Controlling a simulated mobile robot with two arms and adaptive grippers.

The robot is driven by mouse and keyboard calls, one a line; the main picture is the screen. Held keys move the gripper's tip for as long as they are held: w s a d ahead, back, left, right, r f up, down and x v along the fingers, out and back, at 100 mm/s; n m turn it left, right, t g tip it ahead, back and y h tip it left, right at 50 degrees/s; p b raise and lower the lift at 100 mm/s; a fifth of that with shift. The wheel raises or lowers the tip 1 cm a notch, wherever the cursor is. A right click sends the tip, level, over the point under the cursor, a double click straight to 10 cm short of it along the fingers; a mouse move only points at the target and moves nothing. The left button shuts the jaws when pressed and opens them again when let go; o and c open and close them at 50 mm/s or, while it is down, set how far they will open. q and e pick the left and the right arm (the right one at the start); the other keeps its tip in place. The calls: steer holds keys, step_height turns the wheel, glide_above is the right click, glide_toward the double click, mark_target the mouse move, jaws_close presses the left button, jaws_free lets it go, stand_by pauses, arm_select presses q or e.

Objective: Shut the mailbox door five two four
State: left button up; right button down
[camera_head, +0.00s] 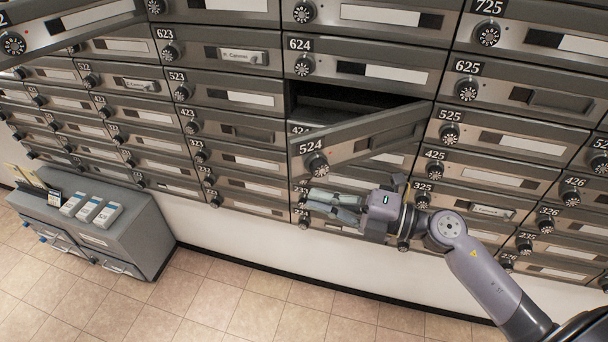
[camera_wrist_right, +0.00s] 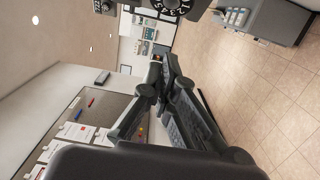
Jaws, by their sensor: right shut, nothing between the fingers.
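The mailbox door 524 (camera_head: 355,141) is a grey metal door that stands open, swung out from its dark compartment (camera_head: 345,103). Its number and a round dial (camera_head: 316,165) are at its left end, which sticks out toward me. My right gripper (camera_head: 309,202) is shut and empty, just below the dial end of the door, and seems apart from it. In the right wrist view its fingers (camera_wrist_right: 160,68) point at the room, and part of a numbered dial (camera_wrist_right: 172,5) shows at the top edge. My left gripper is not in view.
Rows of numbered mailboxes surround the open one. Another door (camera_head: 70,28) at the top left also stands out from the wall. A grey cabinet (camera_head: 150,232) with several small boxes on top stands at the lower left. The tiled floor (camera_head: 230,300) in front is clear.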

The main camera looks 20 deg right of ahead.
steer(key=shift+w+a+p, duration=0.2)
steer(key=shift+w+a, duration=0.1)
steer(key=shift+w, duration=0.55)
steer(key=shift+w+a+p, duration=0.2)
steer(key=shift+w+a, duration=0.15)
steer(key=shift+w, duration=0.5)
steer(key=shift+w+a+p, duration=0.2)
steer(key=shift+w+a, duration=0.1)
steer(key=shift+w, duration=0.55)
steer(key=shift+w, duration=0.1)
